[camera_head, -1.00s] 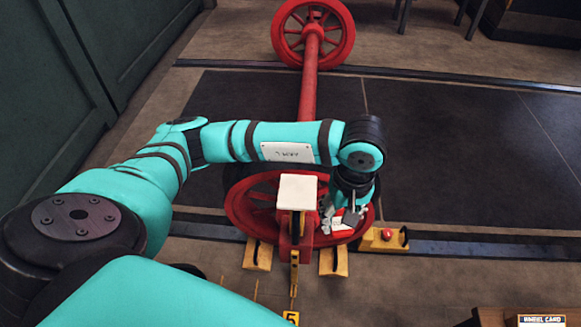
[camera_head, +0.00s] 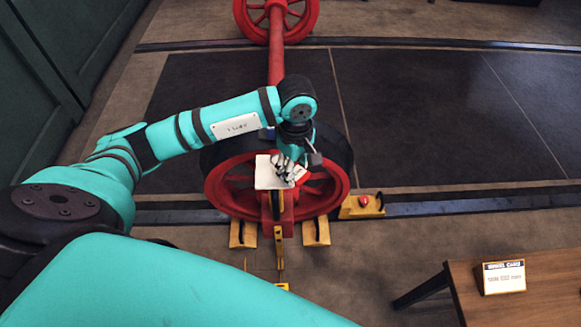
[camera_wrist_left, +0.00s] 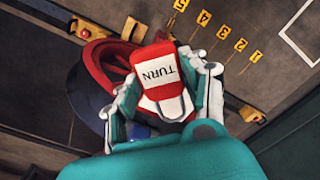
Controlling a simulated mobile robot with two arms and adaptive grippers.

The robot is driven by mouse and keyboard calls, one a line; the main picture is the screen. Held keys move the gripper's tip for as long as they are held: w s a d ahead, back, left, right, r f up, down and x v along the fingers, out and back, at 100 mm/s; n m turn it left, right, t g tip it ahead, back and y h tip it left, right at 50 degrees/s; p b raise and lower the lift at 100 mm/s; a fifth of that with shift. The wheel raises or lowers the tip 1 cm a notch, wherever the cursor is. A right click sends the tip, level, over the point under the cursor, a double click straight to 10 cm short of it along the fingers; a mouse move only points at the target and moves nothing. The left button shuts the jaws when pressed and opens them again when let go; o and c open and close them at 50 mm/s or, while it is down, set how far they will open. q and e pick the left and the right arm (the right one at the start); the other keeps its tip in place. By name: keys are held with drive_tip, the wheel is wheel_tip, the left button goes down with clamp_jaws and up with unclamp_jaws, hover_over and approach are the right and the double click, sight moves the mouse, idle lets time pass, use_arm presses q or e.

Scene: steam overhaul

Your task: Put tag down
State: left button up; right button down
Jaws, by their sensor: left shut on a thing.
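In the head view my left gripper (camera_head: 288,168) hangs over the red wheel, close to a white square plate (camera_head: 266,180). Only a small light piece of the tag (camera_head: 299,173) shows there, mostly covered by the fingers. The red wheel (camera_head: 213,187) stands on the rail. My right gripper is not in view.
Yellow chocks (camera_head: 243,234) sit at the wheel's foot, and a yellow box with a red button (camera_head: 363,205) stands to its right. A wooden table (camera_head: 455,300) with a wheel card (camera_head: 504,279) is at lower right. The left wrist view shows yellow floor markers numbered 1 to 5 (camera_wrist_left: 222,32).

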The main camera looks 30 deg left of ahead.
use_arm(q)
drive_tip(key=shift+w+a+f, duration=0.15)
drive_tip(key=shift+w+a, duration=0.5)
drive_tip(key=shift+a, duration=0.25)
drive_tip(key=shift+a+f, duration=0.1)
wheel_tip(320, 180, down, 3)
drive_tip(key=shift+f, duration=0.1)
drive_tip(key=shift+w, duration=0.1)
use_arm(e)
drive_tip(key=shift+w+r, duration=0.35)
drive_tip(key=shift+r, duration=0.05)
use_arm(q)
drive_tip(key=shift+f, duration=0.1)
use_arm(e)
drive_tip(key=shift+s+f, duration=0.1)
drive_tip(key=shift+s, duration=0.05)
use_arm(q)
drive_tip(key=o, duration=1)
drive_tip(key=shift+o, duration=0.2)
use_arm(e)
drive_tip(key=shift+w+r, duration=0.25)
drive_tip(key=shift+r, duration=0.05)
